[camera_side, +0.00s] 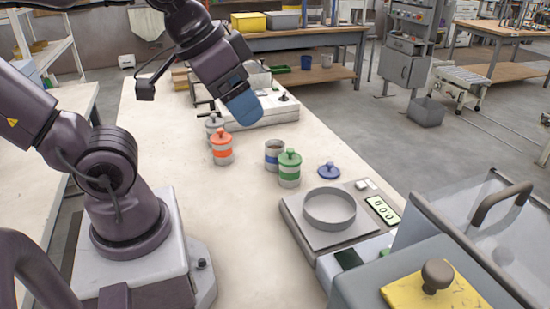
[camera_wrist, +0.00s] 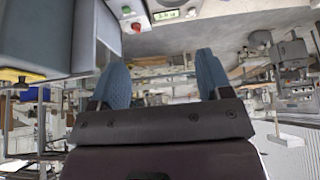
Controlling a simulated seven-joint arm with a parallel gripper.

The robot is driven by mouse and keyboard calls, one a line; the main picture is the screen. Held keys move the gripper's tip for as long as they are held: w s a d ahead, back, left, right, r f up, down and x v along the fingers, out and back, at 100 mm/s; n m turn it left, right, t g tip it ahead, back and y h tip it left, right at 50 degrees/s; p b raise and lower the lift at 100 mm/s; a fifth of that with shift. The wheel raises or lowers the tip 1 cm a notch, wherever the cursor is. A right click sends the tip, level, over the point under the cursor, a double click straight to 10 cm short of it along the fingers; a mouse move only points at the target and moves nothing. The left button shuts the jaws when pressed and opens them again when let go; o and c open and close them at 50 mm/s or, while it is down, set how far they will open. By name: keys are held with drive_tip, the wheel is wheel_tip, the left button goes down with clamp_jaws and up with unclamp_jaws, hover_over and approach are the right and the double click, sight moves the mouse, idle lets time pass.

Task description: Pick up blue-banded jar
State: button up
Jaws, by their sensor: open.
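The blue-banded jar (camera_side: 273,155) stands upright on the bench with its top uncovered, partly hidden by the green-banded jar (camera_side: 289,169) beside it. A blue lid with a knob (camera_side: 329,171) lies on the bench to the right of the jars. My gripper (camera_side: 243,106) is raised above the bench, up and to the left of the blue-banded jar and apart from it. In the wrist view, its two blue fingers (camera_wrist: 164,82) are spread with nothing between them. The jars do not show in the wrist view.
An orange-banded jar (camera_side: 221,148) stands left of the blue-banded one, with a grey-lidded jar (camera_side: 214,126) behind it. A scale with a round pan (camera_side: 330,208) sits front right, near a clear-covered machine (camera_side: 480,225). The bench (camera_side: 245,215) is clear in front of the jars.

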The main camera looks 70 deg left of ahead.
drive_tip(key=w+a+f+m+t+y, duration=0.2)
drive_tip(key=w+a+f+m+y, duration=0.2)
drive_tip(key=w+a+f+m, duration=0.75)
drive_tip(key=m+t+y, duration=0.3)
drive_tip(key=m+t, duration=0.1)
drive_tip(key=m, duration=1.3)
approach(268, 160)
drive_tip(key=shift+s+a+r, duration=0.25)
drive_tip(key=shift+a+r, duration=0.15)
drive_tip(key=shift+r, duration=0.1)
drive_tip(key=shift+s+d+f+m+h, duration=0.15)
drive_tip(key=shift+m+h, duration=0.15)
drive_tip(key=shift+m, duration=0.25)
drive_tip(key=shift+s+a+f+m+h, duration=0.1)
drive_tip(key=shift+s+m+h, duration=0.15)
drive_tip(key=shift+m, duration=0.25)
drive_tip(key=shift+t, duration=0.3)
drive_tip(key=x, duration=1.2)
drive_tip(key=shift+w+d+f, duration=0.1)
drive_tip(key=shift+w+f, duration=0.05)
drive_tip(key=shift+w, duration=0.25)
